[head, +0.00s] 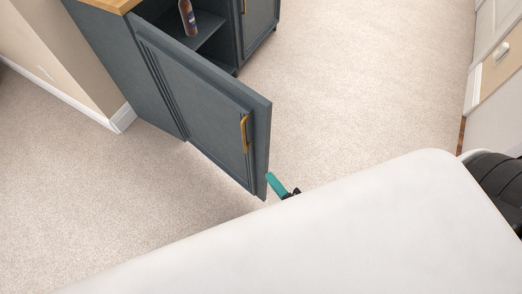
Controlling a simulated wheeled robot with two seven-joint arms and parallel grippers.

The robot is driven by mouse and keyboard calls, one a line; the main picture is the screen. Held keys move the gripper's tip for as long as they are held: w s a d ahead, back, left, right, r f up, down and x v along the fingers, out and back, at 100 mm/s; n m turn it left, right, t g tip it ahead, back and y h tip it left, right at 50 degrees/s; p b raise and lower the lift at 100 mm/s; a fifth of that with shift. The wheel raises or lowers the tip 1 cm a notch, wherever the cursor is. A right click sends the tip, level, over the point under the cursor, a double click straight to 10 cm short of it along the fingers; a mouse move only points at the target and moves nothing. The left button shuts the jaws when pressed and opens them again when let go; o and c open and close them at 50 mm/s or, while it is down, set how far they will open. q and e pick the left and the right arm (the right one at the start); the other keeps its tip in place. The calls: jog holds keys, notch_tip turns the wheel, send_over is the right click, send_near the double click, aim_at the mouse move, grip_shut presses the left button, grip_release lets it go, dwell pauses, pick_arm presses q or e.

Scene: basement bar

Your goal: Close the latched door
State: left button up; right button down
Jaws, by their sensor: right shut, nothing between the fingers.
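The dark blue-grey cabinet door (203,103) stands swung wide open from its cabinet (111,52) at the upper left. A brass handle (244,133) is on its panel near the free edge. My right gripper (273,181), with a teal finger, is low beside the bottom of the door's free edge, shut and empty. It is very close to the edge; I cannot tell whether it touches. The rest of this gripper is hidden behind my white body. My left gripper is not in view.
A bottle (188,17) stands inside the open cabinet. A wall corner (92,62) with white baseboard is left of the cabinet. Pale carpet (361,77) is clear to the right of the door. White drawers with a beige front (499,65) stand at the right edge.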

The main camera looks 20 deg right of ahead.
aim_at(263, 144)
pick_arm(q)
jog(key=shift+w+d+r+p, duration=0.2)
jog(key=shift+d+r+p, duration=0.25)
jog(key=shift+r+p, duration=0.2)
pick_arm(e)
jog(key=shift+w+d, duration=0.25)
jog(key=shift+w, duration=1.7)
jog(key=shift+w+d, duration=0.3)
jog(key=shift+w, duration=1.6)
jog(key=shift+w+d, duration=0.25)
jog(key=shift+w, duration=1.7)
jog(key=shift+d, duration=0.1)
